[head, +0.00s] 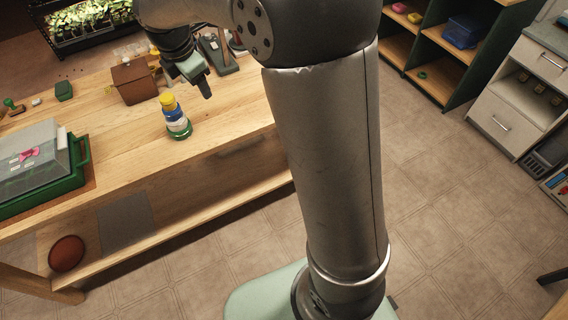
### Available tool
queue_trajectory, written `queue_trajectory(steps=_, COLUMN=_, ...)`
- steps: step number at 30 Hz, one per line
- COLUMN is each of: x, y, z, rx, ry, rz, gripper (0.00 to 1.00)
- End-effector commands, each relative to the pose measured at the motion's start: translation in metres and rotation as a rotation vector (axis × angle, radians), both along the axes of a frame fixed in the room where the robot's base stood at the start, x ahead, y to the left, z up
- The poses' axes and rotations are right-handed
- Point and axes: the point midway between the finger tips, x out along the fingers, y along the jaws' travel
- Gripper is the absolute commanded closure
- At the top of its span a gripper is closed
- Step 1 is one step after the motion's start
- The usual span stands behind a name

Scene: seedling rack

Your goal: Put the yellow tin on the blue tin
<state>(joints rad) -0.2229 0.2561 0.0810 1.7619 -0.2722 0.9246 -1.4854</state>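A small stack stands on the wooden table near its front edge in the head view. The yellow tin (168,101) is at the top and rests on the blue tin (173,114). Below the blue tin is a white tin (177,123), and a green tin (181,132) is at the bottom. The stack looks upright. My gripper (206,91) is up and to the right of the stack, apart from it. Nothing shows between its fingers, but the angle hides how far apart they are.
A brown house-shaped box (134,83) stands behind the stack. A green tray with a clear lid (33,147) sits on the left of the table. The tabletop around the stack is mostly clear.

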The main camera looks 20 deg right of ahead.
Motion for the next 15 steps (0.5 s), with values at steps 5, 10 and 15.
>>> queue_trajectory(steps=5, x=-0.124, y=-0.071, z=0.002, rx=0.203, ry=-0.003, rz=-0.798, gripper=0.37)
queue_trajectory(steps=10, x=-0.225, y=-0.102, z=-0.021, rx=0.337, ry=0.001, rz=-1.449, gripper=0.37)
queue_trajectory(steps=15, x=-0.278, y=-0.109, z=-0.040, rx=0.395, ry=0.010, rz=-1.815, gripper=0.37)
